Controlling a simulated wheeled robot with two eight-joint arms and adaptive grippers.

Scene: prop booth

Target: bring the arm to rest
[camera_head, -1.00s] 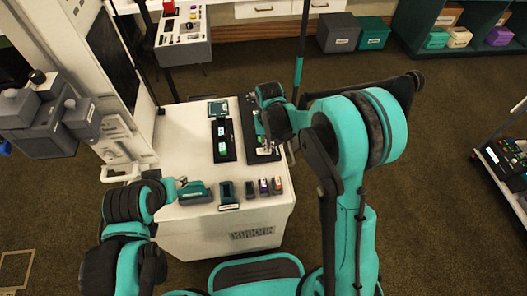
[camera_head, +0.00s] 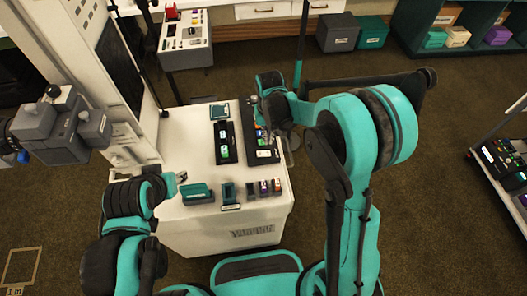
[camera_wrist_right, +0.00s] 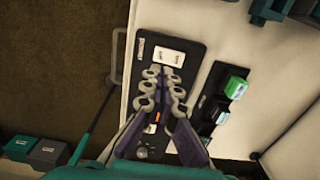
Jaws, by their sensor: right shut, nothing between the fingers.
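My right gripper (camera_wrist_right: 163,80) is shut and empty in the right wrist view, its fingertips close together over a long black tray (camera_wrist_right: 185,50). A white block with dark marks (camera_wrist_right: 170,58) lies in that tray just beyond the fingertips. My left gripper (camera_head: 181,177) is small in the head view, above the front left of the cart, beside a green box (camera_head: 196,194). Its jaw opening cannot be told.
The white cart (camera_head: 180,224) also bears a second black tray (camera_head: 224,143) with a green and white piece and several small containers along its front edge. A white frame with a dark panel stands at left. Another cart (camera_head: 505,160) stands at right; open floor lies between.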

